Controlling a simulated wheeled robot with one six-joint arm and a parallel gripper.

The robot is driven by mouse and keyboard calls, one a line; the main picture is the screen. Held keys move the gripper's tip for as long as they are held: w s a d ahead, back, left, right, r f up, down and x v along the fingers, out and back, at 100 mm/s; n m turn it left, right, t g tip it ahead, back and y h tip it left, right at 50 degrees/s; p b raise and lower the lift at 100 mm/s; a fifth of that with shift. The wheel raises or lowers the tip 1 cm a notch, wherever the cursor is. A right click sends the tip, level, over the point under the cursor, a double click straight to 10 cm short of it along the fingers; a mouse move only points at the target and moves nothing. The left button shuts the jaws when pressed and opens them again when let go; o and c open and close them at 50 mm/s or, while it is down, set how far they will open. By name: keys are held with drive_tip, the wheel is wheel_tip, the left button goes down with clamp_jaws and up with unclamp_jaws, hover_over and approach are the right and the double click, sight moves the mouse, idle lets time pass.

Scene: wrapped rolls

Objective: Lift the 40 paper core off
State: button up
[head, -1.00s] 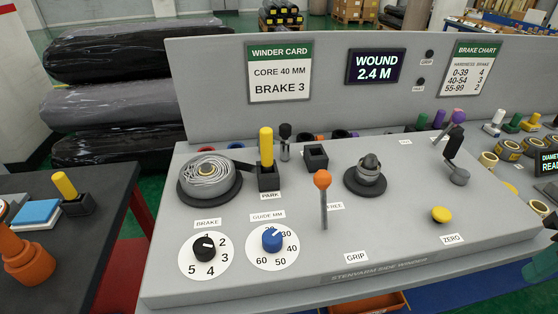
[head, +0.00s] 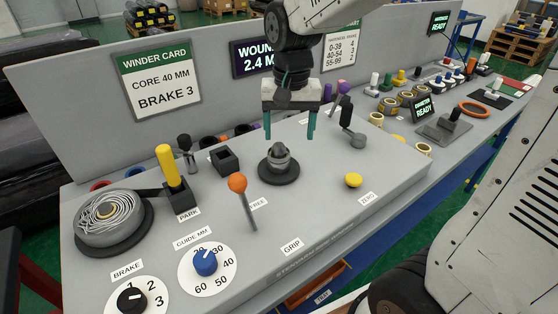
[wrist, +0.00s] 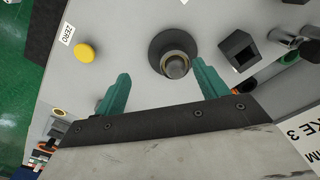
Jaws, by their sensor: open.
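My gripper (head: 289,132) is open and empty, with teal fingers pointing down above the panel near the grey spindle (head: 279,157). In the wrist view, the spindle (wrist: 176,66) shows between the open fingers and beyond their tips, closer to the right one. I cannot make out a paper core on it. Several tan paper cores stand to the right of the panel, among them a near one (head: 423,149) and one farther back (head: 376,118). Their sizes cannot be read, so I cannot tell which is the 40.
The panel holds an orange-knobbed lever (head: 238,184), a black crank (head: 347,115), a yellow button (head: 353,180), a black square holder (head: 225,159) and a wound roll (head: 105,218) at left. The winder card (head: 156,82) reads core 40 mm, brake 3.

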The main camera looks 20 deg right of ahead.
drive_tip(key=m, duration=0.1)
hover_over(278, 156)
drive_tip(key=w, duration=0.2)
drive_tip(key=f, duration=0.3)
drive_tip(key=shift+s+d+f, duration=0.1)
drive_tip(key=shift+s+d, duration=0.15)
drive_tip(key=shift+w+f, duration=0.1)
drive_tip(key=shift+f, duration=0.2)
drive_tip(key=f, duration=0.7)
drive_tip(key=shift+d+f, duration=0.15)
drive_tip(key=shift+d, duration=0.05)
drive_tip(key=c, duration=1.1)
